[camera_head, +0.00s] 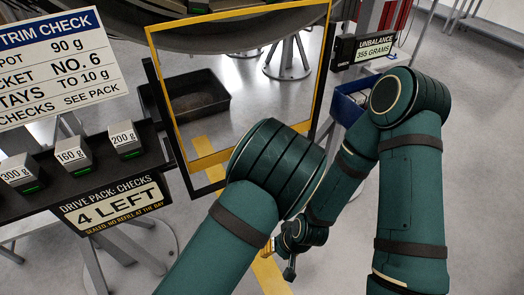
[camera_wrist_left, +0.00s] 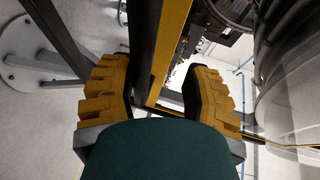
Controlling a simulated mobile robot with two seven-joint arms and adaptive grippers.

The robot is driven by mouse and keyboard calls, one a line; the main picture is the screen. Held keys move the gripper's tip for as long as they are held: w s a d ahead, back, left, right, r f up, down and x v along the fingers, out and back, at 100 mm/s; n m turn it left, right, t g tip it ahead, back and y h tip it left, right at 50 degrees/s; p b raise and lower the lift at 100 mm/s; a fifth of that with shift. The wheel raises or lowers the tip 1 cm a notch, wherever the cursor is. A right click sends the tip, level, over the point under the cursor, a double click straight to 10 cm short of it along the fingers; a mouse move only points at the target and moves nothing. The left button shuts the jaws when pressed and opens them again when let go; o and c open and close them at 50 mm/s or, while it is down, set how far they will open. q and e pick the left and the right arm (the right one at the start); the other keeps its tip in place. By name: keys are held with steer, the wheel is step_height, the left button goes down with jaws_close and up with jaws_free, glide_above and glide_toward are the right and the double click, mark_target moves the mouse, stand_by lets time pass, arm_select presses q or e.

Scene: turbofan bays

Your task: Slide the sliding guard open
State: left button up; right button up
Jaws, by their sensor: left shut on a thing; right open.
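The sliding guard (camera_head: 232,13) is a clear panel in a yellow and black frame, upright at the middle of the head view. My left arm hides part of its lower right side. My left gripper (camera_wrist_left: 158,100) shows only in the left wrist view, its yellow-padded fingers on either side of the guard's dark upright bar (camera_wrist_left: 143,45). It is shut on the guard; the exact contact is partly hidden. In the head view my left arm hides it. My right gripper (camera_head: 279,258) is open, low and behind my left arm, small and partly hidden.
A drive pack shelf (camera_head: 75,180) with several weights stands at the left, under a trim check sign (camera_head: 60,60). Through the guard a black bin (camera_head: 197,95) shows on the floor. A blue bin (camera_head: 348,105) and an unbalance display (camera_head: 366,47) are at the right.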

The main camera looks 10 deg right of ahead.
arm_select(q)
steer(key=shift+r, duration=0.1)
steer(key=p+v, duration=0.3)
steer(key=v, duration=1.3)
steer(key=shift+p, duration=0.3)
stand_by(0.8)
steer(key=shift+s+d, duration=0.1)
steer(key=shift+d, duration=0.05)
